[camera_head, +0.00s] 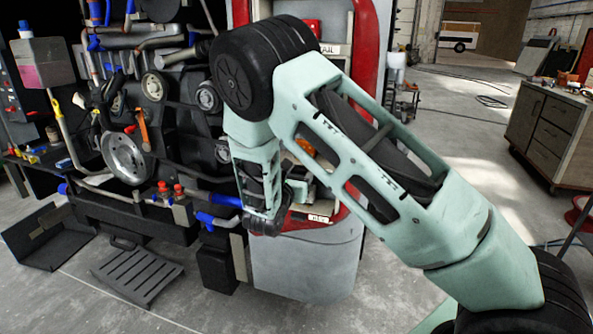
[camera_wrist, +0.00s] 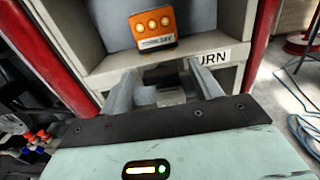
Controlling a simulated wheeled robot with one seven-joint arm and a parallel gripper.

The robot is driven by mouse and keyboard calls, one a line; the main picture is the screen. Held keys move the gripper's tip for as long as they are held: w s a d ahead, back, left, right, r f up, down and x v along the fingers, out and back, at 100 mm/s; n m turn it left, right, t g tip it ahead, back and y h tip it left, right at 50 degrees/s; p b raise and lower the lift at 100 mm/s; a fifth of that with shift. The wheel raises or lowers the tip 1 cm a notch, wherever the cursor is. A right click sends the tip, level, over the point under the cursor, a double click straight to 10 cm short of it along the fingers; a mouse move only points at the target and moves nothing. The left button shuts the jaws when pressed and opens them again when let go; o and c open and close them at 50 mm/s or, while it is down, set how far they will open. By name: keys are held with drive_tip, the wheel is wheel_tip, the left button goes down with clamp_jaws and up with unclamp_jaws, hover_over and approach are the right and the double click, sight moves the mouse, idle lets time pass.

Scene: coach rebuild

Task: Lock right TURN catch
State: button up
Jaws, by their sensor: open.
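My gripper (camera_wrist: 161,70) is open in the wrist view, its two grey fingers pointing at a pale panel on the coach. A dark block (camera_wrist: 163,74), perhaps the TURN catch, shows between the fingertips; I cannot tell whether they touch it. A white label (camera_wrist: 213,57) reads "URN", its first letter hidden by the right finger. An orange lamp unit (camera_wrist: 152,27) with three lit round lamps sits on the panel above the fingers. In the head view my arm hides most of the fingers and the catch.
The coach's red-edged rear corner (camera_head: 367,80) stands before me, with a grey bumper (camera_head: 305,265) below. The open engine bay (camera_head: 130,110) lies left. A black slatted panel (camera_head: 137,270) lies on the floor. A workbench (camera_head: 560,125) stands right, with clear floor between.

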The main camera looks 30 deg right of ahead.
drive_tip(key=shift+w+d, duration=0.3)
drive_tip(key=shift+d, duration=0.05)
drive_tip(key=c, duration=1)
